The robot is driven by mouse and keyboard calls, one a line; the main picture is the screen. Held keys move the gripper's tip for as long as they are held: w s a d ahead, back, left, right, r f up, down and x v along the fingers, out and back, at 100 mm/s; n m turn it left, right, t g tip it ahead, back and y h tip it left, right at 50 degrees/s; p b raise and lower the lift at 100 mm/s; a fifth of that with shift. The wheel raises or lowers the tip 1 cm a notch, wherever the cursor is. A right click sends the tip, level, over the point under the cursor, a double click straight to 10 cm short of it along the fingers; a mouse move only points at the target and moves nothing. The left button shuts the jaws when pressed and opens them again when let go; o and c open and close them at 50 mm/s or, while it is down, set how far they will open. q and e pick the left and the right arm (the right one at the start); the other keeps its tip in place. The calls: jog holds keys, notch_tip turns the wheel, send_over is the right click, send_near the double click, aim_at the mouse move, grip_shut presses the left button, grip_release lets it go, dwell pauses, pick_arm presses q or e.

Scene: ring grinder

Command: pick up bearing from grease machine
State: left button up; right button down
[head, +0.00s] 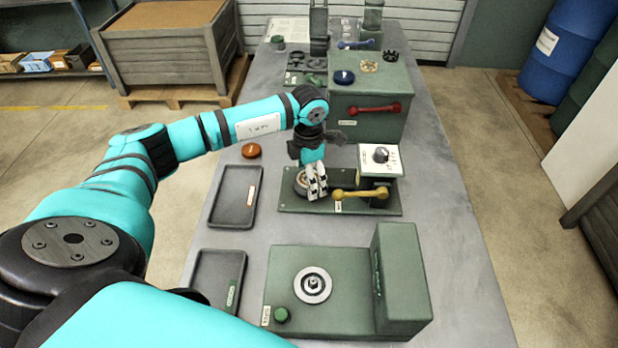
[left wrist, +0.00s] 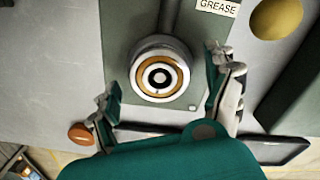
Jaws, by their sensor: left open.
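The grease machine (head: 370,180) is a green base plate with a block, a white dial panel and a yellow lever, in the middle of the bench. Its plate with the GREASE label (left wrist: 217,6) shows in the left wrist view. The bearing (left wrist: 160,77), with a tan ring and dark centre, sits in the machine's round metal seat (left wrist: 152,46). My left gripper (head: 316,190) is over the seat, partly hiding it in the head view. In the left wrist view the gripper (left wrist: 165,88) is open, one finger on each side of the bearing, apart from it. My right gripper is out of view.
A green machine with a round spindle (head: 312,285) stands nearest. Two dark trays (head: 238,195) lie along the left bench edge, with an orange knob (head: 251,150) above. A green box with a red lever (head: 368,108) stands behind. The bench's right strip (head: 450,200) is clear.

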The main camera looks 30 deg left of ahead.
pick_arm(q)
jog(key=c, duration=1.5)
jog(key=shift+o, duration=0.2)
jog(key=shift+r, duration=0.15)
